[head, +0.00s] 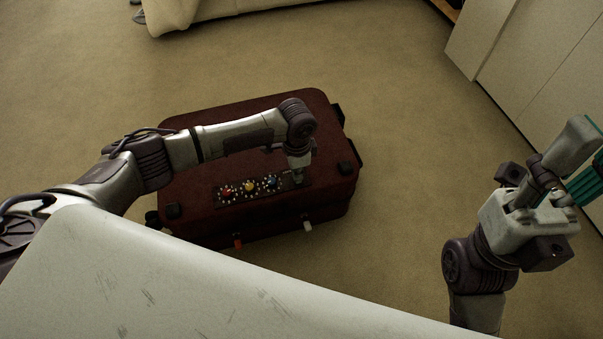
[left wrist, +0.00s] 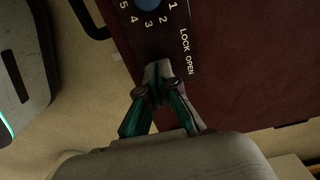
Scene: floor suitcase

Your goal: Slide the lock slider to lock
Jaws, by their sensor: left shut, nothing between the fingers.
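The dark red suitcase (head: 200,205) lies flat on the carpet, lid up. Its dark panel (head: 222,194) carries red (head: 229,193), yellow (head: 250,187) and blue (head: 272,181) dials. My left gripper (head: 298,181) points down at the panel's right end, past the blue dial. In the left wrist view, its green fingers (left wrist: 158,72) are shut and empty, tips at the panel beside the LOCK OPEN lettering (left wrist: 187,52). The lock slider itself is not visible; the fingertips cover that spot. My right gripper (head: 580,185) is at the right edge, away from the suitcase, its fingertips not clearly seen.
A red tab (head: 238,243) and a white tab (head: 308,226) stick out of the suitcase's near side. A pale cabinet (head: 550,70) stands at the right and a light piece of furniture (head: 200,12) at the back. Open carpet (head: 400,130) lies right of the suitcase.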

